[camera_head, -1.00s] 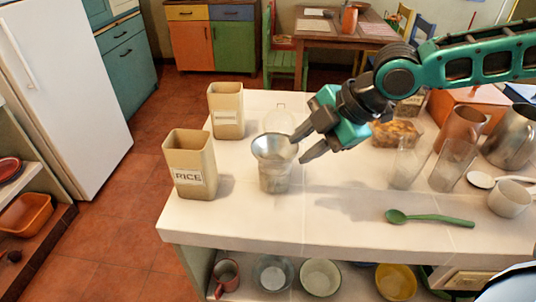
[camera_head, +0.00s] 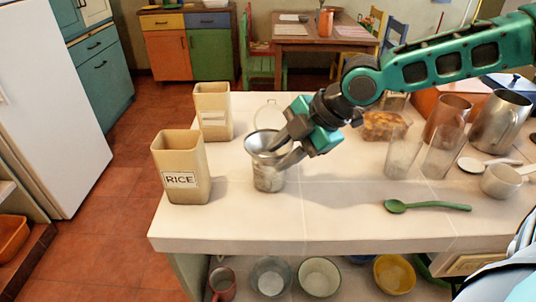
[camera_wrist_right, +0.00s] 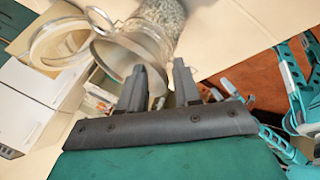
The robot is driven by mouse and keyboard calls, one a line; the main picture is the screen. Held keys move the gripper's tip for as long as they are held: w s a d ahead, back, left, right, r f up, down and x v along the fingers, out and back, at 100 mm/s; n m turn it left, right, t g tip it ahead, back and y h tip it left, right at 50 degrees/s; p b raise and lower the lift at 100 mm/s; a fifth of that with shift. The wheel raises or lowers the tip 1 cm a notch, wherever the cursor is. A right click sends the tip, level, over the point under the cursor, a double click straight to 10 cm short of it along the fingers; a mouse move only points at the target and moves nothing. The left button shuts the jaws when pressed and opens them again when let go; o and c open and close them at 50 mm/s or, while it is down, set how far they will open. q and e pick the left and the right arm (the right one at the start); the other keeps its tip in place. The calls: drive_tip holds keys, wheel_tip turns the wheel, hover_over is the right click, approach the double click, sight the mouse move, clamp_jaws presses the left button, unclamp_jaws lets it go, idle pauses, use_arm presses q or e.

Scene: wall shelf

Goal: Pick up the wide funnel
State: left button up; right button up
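The wide funnel (camera_head: 262,143) is a silver metal cone seated in the mouth of a clear glass jar (camera_head: 268,181) on the white counter. In the right wrist view the funnel (camera_wrist_right: 115,57) shows at the fingertips, with the jar (camera_wrist_right: 163,16) of grey grains beyond it. My right gripper (camera_head: 283,150) is open at the funnel's right side. One finger appears to be over the bowl and the other outside its rim. Whether either finger touches the metal I cannot tell. My left gripper is not in view.
The RICE canister (camera_head: 182,168) and another canister (camera_head: 213,111) stand to the left. The jar's round lid (camera_head: 268,115) is behind the funnel. To the right are clear glasses (camera_head: 402,155), a green spoon (camera_head: 425,206) and a metal pitcher (camera_head: 499,122). The counter's front middle is clear.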

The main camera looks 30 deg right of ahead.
clamp_jaws()
idle(0.6)
